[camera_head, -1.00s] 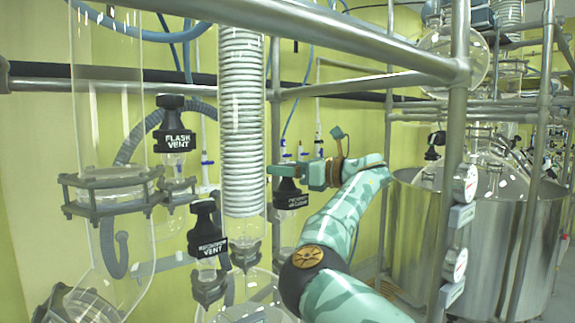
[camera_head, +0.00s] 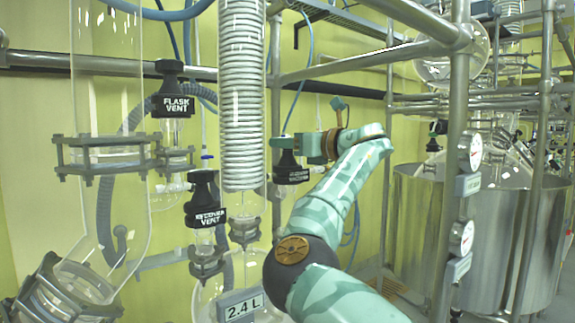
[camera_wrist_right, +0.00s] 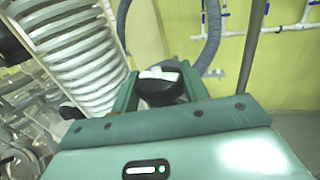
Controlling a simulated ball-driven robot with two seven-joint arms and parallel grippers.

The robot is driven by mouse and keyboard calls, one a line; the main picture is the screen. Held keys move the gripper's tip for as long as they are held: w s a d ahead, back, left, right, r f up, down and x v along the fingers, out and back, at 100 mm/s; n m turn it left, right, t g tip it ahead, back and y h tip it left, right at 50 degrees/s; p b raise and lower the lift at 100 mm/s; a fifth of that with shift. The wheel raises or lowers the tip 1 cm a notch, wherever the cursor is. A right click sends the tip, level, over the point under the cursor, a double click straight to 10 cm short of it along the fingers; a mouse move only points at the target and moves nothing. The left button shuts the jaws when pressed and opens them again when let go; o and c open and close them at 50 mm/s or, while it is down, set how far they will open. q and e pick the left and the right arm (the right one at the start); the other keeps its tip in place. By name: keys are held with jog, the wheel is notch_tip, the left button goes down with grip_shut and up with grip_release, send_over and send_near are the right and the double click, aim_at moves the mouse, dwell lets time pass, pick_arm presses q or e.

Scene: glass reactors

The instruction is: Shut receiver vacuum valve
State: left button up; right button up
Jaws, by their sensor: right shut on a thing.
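The receiver vacuum valve (camera_head: 291,174) has a black knob with a label band too small to read for certain, right of the coiled condenser in the head view. My right gripper (camera_head: 284,143) is at the top of this knob, shut on it. In the right wrist view, the black knob (camera_wrist_right: 160,92) sits between the two green fingers of the gripper (camera_wrist_right: 158,90), with a white patch on top. The valve's lower stem is partly hidden behind my arm. My left gripper is not in view.
The flask vent valve (camera_head: 173,103) and another black vent valve (camera_head: 205,202) stand to the left. The coiled condenser (camera_head: 241,95) is close beside my gripper. A steel post (camera_head: 452,160) with gauges (camera_head: 470,151) and a steel vessel (camera_head: 475,235) are at right.

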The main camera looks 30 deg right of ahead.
jog(key=m+h+b, duration=0.1)
jog(key=h+b, duration=0.1)
jog(key=f+m+t+h+b, duration=0.1)
jog(key=m+h+b, duration=0.1)
jog(key=h+b, duration=0.1)
jog(key=shift+w+a+m+h, duration=0.15)
jog(key=shift+m+h, duration=0.15)
jog(key=shift+m+h+b, duration=0.4)
jog(key=shift+h+b, duration=0.15)
jog(key=shift+h, duration=0.25)
jog(key=shift+r+m+h+b, duration=0.25)
jog(key=shift+m+h+b, duration=0.1)
jog(key=shift+m+h, duration=0.6)
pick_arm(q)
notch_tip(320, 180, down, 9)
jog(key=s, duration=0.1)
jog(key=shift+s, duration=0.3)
pick_arm(e)
jog(key=shift+r+m+g+h, duration=0.1)
jog(key=shift+m+g+h, duration=0.35)
jog(key=shift+h, duration=0.55)
jog(key=shift+r+m+g+h, duration=0.1)
jog(key=shift+m+g+h, duration=0.15)
jog(key=shift+m+h, duration=0.55)
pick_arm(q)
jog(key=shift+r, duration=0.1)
pick_arm(e)
jog(key=shift+h, duration=0.45)
